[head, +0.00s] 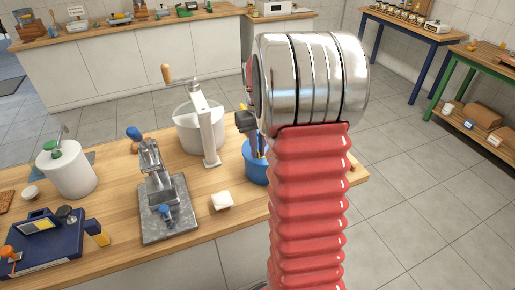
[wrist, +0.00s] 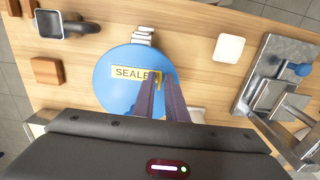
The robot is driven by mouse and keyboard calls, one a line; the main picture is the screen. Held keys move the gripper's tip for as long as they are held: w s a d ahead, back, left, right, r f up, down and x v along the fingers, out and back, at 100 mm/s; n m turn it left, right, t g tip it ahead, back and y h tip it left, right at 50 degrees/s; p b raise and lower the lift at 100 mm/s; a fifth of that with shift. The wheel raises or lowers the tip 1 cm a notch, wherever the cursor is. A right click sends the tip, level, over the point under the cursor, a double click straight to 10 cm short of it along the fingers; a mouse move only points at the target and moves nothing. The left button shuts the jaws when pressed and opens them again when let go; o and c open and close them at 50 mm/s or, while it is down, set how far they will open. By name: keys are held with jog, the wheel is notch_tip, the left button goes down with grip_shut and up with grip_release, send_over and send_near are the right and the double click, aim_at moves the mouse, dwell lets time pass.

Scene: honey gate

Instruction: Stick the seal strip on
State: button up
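The seal strip (wrist: 128,72) is pale yellow with dark lettering that reads "SEALE"; its right end is hidden by my fingers. It lies over the blue round lid (wrist: 112,92), seen from above in the wrist view. I cannot tell whether it touches the lid. My gripper (wrist: 161,76) has its two dark fingers close together at the strip's right end, with a yellow piece between the tips. In the head view my gripper (head: 254,137) points down over the blue tub (head: 256,174), partly hidden by my red arm.
A white block (head: 221,200) and a metal clamp press (head: 167,205) stand left of the tub in the head view. A white pot with a lever press (head: 200,128) stands behind. Wooden blocks (wrist: 47,70) and a dark cup-like tool (wrist: 62,24) lie left in the wrist view.

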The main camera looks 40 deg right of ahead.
jog(key=shift+o, duration=1.4)
notch_tip(320, 180, up, 14)
jog(key=shift+f, duration=0.15)
jog(key=shift+w, duration=0.1)
